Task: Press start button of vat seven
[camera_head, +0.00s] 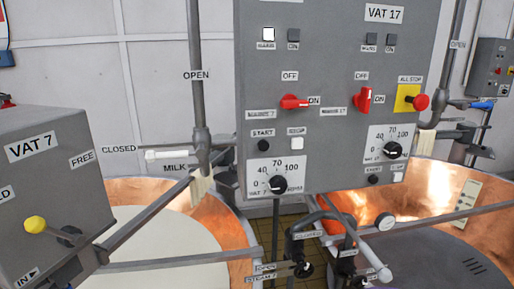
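A grey control panel (334,70) hangs upright in the middle, facing me, with a VAT 17 label at its upper right. Another small dark button (373,180), with a blurred label, sits lower right. A grey box (45,185) marked VAT 7 stands at left, beside a copper vat (225,215) holding pale liquid. My gripper is not in view.
Red knobs lie sideways at left (294,102) and upright at right (362,100). A red stop button (420,102) sits on yellow. Pipes and valves (305,268) stand below the panel. A second copper vat (440,190) is at right. Grey bars cross both vats.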

